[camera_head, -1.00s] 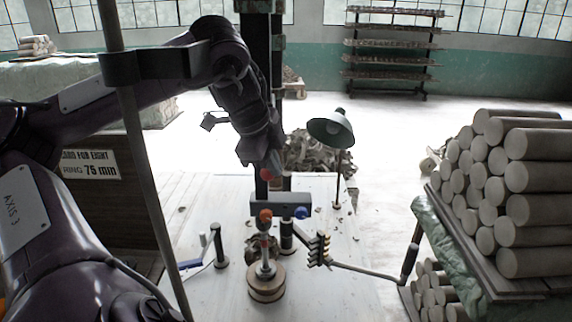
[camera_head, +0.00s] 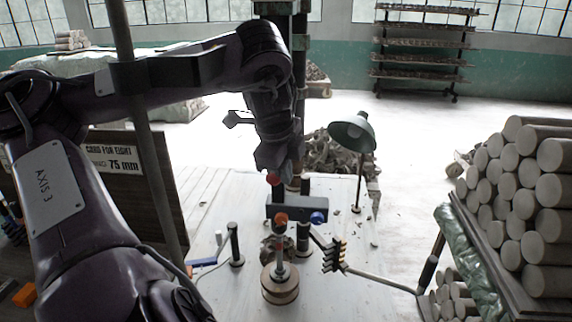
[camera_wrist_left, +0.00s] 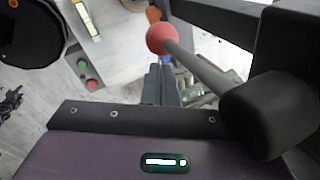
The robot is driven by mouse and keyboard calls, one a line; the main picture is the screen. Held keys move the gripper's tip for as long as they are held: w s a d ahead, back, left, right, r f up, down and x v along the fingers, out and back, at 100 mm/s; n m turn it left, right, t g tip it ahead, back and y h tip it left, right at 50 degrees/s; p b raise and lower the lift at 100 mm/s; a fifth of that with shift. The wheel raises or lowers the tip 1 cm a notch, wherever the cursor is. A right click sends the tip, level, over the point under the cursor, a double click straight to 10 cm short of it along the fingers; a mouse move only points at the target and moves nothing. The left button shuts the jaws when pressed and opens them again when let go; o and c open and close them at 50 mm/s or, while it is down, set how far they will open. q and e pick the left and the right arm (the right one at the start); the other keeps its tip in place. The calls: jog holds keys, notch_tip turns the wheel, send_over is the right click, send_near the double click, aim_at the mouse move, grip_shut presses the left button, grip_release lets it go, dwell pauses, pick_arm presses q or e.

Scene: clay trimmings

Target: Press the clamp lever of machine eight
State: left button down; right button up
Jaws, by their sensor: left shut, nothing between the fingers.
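A clamp lever with a red ball knob (camera_wrist_left: 162,38) on a grey rod (camera_wrist_left: 200,68) runs to a dark pivot (camera_wrist_left: 265,115) in the left wrist view. The red knob (camera_head: 273,179) also shows in the head view, just below my left gripper (camera_head: 279,168). My left gripper is shut and empty. Its fingers (camera_wrist_left: 161,86) point toward the knob in the wrist view; I cannot tell whether they touch it. A dark machine block (camera_head: 297,208) with a blue knob (camera_head: 318,217) stands below. I read no machine number.
An orange-topped post on a wooden disc (camera_head: 280,287) stands in front of the block. A lamp (camera_head: 352,133) and a toothed arm (camera_head: 334,256) are to its right. Stacked clay cylinders (camera_head: 540,190) fill the right. A sign (camera_head: 112,158) stands left.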

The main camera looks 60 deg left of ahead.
pick_arm(q)
jog(key=p+v, duration=0.5)
jog(key=v, duration=0.2)
jog(key=shift+s+r, duration=0.2)
jog(key=shift+r, duration=0.15)
jog(key=shift+d, duration=0.1)
